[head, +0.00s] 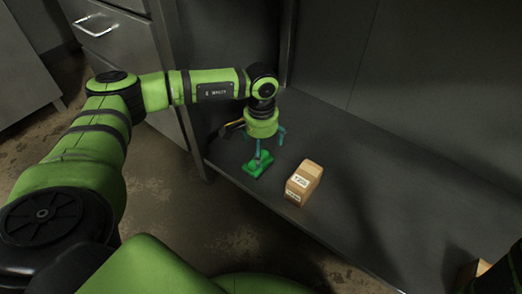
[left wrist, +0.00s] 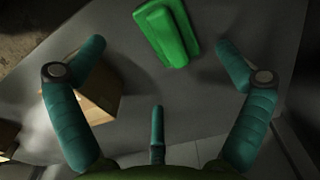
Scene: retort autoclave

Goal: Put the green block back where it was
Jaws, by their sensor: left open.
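The green block (head: 257,166) lies on the grey metal shelf, near its front left corner. It also shows at the top of the left wrist view (left wrist: 168,32), lying flat with a raised narrower part on top. My left gripper (head: 265,148) points down just above and beside the block. In the left wrist view its three teal fingers (left wrist: 160,72) are spread, with nothing between them, and the block is beyond the fingertips. I cannot tell whether a finger touches it. My right gripper does not show; only a bit of my right arm is at the lower right edge.
A cardboard box (head: 303,183) with a white label stands on the shelf (head: 350,215) close to the right of the block. Another box (head: 472,272) is partly cut off at lower right. Metal walls rise behind. A drawer cabinet (head: 125,45) stands at left.

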